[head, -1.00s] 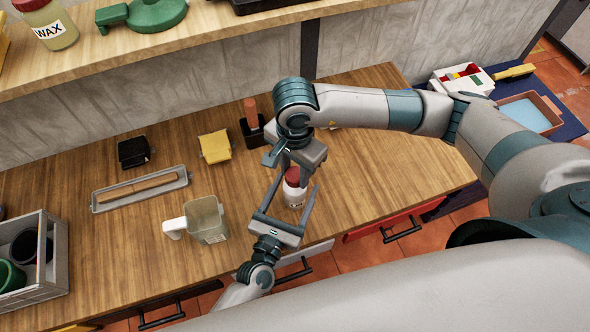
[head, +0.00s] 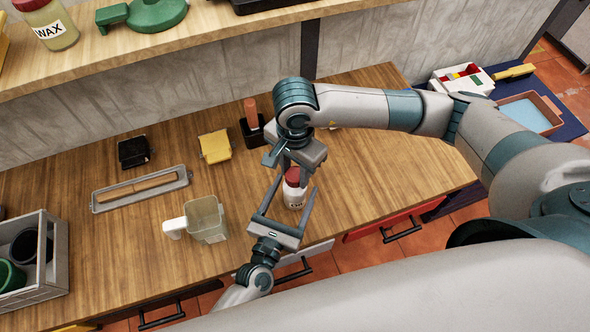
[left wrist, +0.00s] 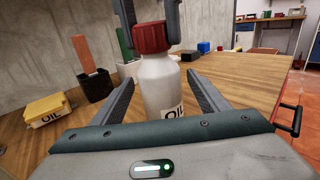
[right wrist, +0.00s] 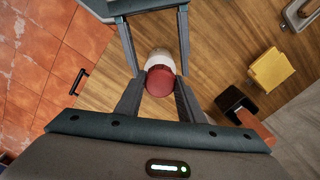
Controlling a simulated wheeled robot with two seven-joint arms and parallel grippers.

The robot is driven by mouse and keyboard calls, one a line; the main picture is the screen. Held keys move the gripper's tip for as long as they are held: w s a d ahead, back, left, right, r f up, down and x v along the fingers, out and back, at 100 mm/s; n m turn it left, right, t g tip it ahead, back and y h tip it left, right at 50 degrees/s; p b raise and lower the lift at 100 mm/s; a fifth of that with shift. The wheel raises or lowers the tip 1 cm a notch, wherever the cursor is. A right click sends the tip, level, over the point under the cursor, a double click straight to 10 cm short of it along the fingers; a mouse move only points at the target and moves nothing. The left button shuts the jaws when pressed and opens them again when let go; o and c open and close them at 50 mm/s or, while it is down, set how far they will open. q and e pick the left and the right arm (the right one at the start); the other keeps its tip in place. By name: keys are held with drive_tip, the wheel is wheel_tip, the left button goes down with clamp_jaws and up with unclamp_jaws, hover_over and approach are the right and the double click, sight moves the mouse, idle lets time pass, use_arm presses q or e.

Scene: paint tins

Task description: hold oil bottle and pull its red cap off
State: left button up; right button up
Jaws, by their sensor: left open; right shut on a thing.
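The oil bottle (left wrist: 160,85) is white with a dark "OIL" label and stands upright on the wooden worktop. It also shows in the head view (head: 294,197). Its red cap (left wrist: 152,37) sits on the bottle's top, with no gap visible. My right gripper (right wrist: 161,80) comes from above and is shut on the red cap, one finger on each side. My left gripper (left wrist: 160,92) is open, low over the worktop, with its fingers on either side of the bottle's body and visible room beside them. The bottle's lower part is hidden behind the left gripper's palm in the left wrist view.
A clear jug (head: 206,220) stands left of the left gripper. A black holder with an orange-handled tool (head: 251,125), a yellow box (head: 215,146) and a grey tray (head: 96,206) are farther back. A grey crate (head: 62,255) is at far left.

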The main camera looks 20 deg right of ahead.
use_arm(q)
drive_tip(key=shift+w+d, duration=0.5)
drive_tip(key=shift+w, duration=0.05)
drive_tip(key=c, duration=1.5)
drive_tip(key=shift+o, duration=0.2)
drive_tip(key=shift+f, duration=0.1)
use_arm(e)
drive_tip(key=o, duration=0.4)
drive_tip(key=c, duration=0.5)
